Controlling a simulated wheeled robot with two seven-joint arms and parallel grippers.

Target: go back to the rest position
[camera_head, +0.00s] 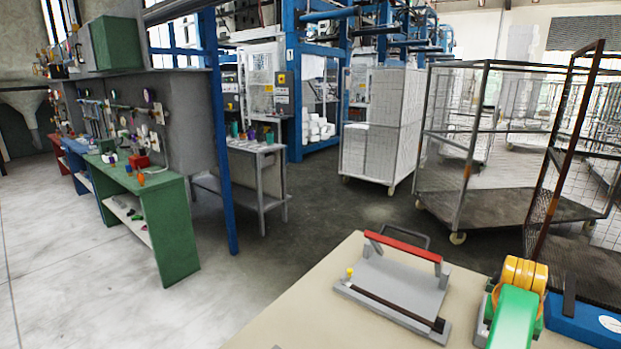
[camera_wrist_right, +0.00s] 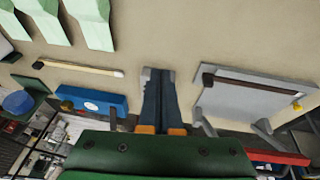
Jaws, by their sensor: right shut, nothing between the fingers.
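My right gripper (camera_wrist_right: 158,75) is shut and empty in the right wrist view, its dark fingers together over the beige tabletop. It is apart from the things around it. My green and yellow right arm (camera_head: 515,310) comes in at the lower right of the head view and hides its own fingers there. The arm is between a grey plate fixture with a red handle (camera_head: 400,285) and a blue box (camera_head: 583,320). In the wrist view, the fixture (camera_wrist_right: 255,95) is right of the fingers and the blue box (camera_wrist_right: 92,101) left. My left gripper is not in view.
The beige table (camera_head: 300,295) is bare left of the fixture. Pale green pieces (camera_wrist_right: 95,22) and a light stick (camera_wrist_right: 75,67) lie on it. Beyond are mesh cages (camera_head: 490,150), a white stack on wheels (camera_head: 380,140) and a green bench (camera_head: 165,225). Floor between is open.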

